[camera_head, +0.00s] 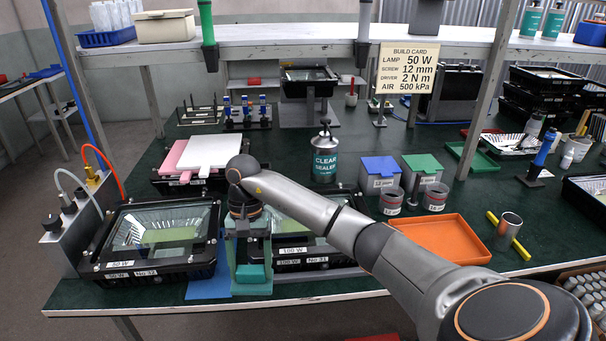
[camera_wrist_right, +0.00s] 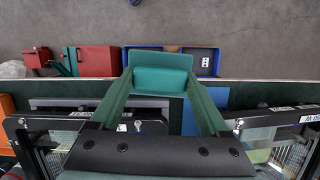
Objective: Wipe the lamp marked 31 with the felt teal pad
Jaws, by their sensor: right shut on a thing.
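The lamp marked 31 (camera_head: 318,262) lies flat at the bench's front, a black-framed floodlight housing with a glass front, partly hidden behind my right arm. My right gripper (camera_head: 250,268) points down just left of it, near the front edge. It is shut on the teal pad (camera_head: 252,275), which shows between the green fingers in the wrist view (camera_wrist_right: 160,80). The pad appears apart from the lamp's glass. In the wrist view the lamp marked 31 (camera_wrist_right: 55,104) is at the left. My left gripper is not in view.
Another lamp (camera_head: 150,235), labelled 50 W, stands close on the left. A blue mat (camera_head: 207,287) lies between the lamps.

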